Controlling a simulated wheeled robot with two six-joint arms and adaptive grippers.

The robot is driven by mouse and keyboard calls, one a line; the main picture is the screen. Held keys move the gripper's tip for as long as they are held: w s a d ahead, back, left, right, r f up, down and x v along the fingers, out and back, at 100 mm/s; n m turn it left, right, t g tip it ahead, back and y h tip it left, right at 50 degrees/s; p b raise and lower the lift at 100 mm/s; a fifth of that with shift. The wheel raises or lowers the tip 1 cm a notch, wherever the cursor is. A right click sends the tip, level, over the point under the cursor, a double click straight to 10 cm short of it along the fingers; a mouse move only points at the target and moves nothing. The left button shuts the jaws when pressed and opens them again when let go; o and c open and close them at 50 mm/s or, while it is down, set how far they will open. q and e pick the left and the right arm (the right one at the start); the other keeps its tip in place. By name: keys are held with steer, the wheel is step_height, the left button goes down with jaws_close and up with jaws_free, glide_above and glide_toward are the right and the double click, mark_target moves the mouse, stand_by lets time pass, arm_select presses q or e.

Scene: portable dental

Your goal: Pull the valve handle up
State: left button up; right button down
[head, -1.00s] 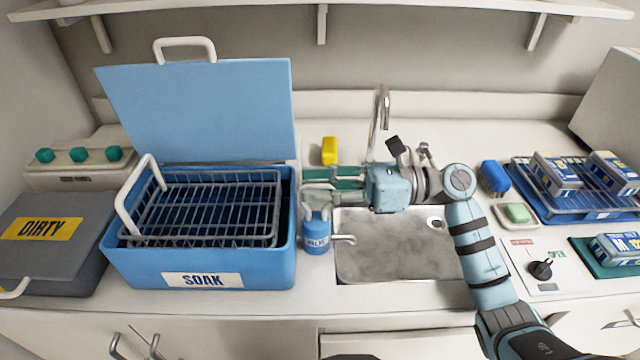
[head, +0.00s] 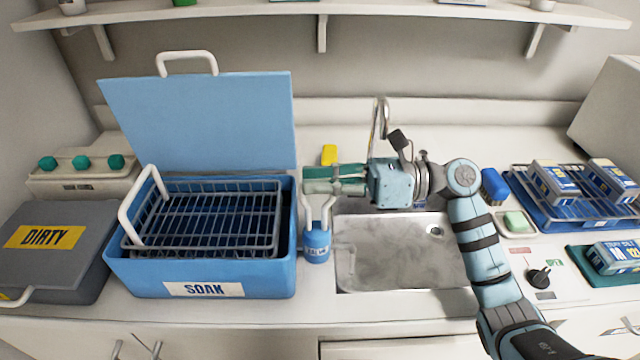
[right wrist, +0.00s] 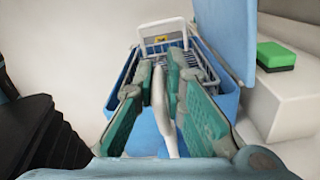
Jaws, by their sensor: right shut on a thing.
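The valve (head: 317,246) is a small blue cylinder with a label, standing between the blue soak box and the sink. Its pale loop handle (head: 328,214) rises upright from the body to my right gripper. My right gripper (head: 308,181) reaches in from the right and is shut on the handle's upper part. Its fingers hide the top of the loop. In the right wrist view the pale handle (right wrist: 160,108) stands between the two teal finger pads. My left gripper is not in view.
The blue soak box (head: 200,275) with a wire basket stands left of the valve, its lid raised. The sink (head: 400,265) lies to the right, with the tap (head: 380,115) behind. A yellow block (head: 329,154) sits behind the gripper.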

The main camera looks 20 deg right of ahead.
steer(key=shift+r, duration=0.2)
steer(key=c, duration=1.7)
jaws_free()
steer(key=shift+s, duration=0.1)
steer(key=shift+d+f, duration=0.1)
steer(key=shift+d, duration=0.2)
steer(key=v, duration=1.1)
steer(key=shift+d, duration=0.15)
steer(key=shift+s, duration=0.1)
